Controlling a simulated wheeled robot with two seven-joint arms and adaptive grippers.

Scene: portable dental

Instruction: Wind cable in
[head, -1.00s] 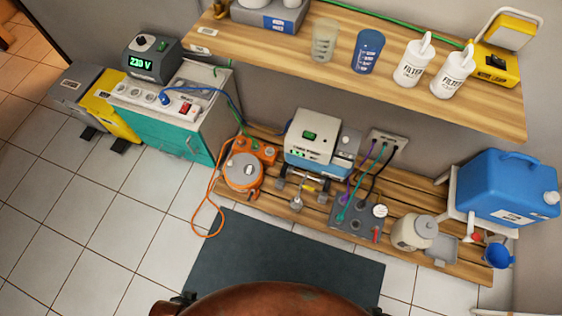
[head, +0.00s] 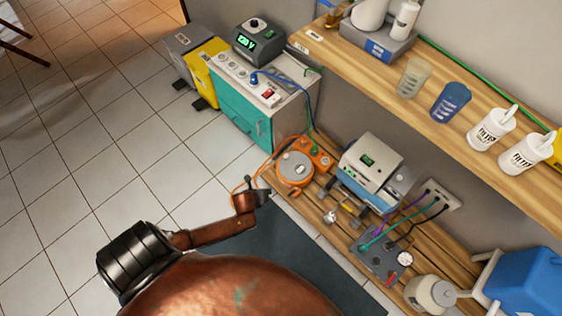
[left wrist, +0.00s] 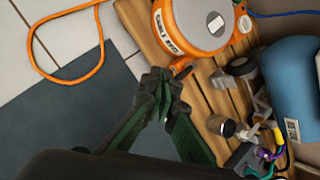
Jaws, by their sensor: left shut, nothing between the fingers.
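The orange cable reel (head: 296,168) with a grey round top sits at the near left end of the wooden slatted platform. In the left wrist view the reel (left wrist: 207,22) shows a label on its orange side. Its loose orange cable (left wrist: 68,76) loops over the floor tiles and the dark mat's edge. My left gripper (head: 262,188) is at the near left side of the reel. In the left wrist view its dark fingers (left wrist: 160,88) are together and empty, close to a small orange part on the reel's edge; contact is unclear. My right gripper is not in view.
A teal cabinet (head: 247,118) with a power strip stands behind the reel. A white and blue machine (head: 371,163) and a grey socket plate (head: 378,257) stand on the platform (head: 318,213). A wooden shelf (head: 395,62) hangs above. The tiled floor at left is clear.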

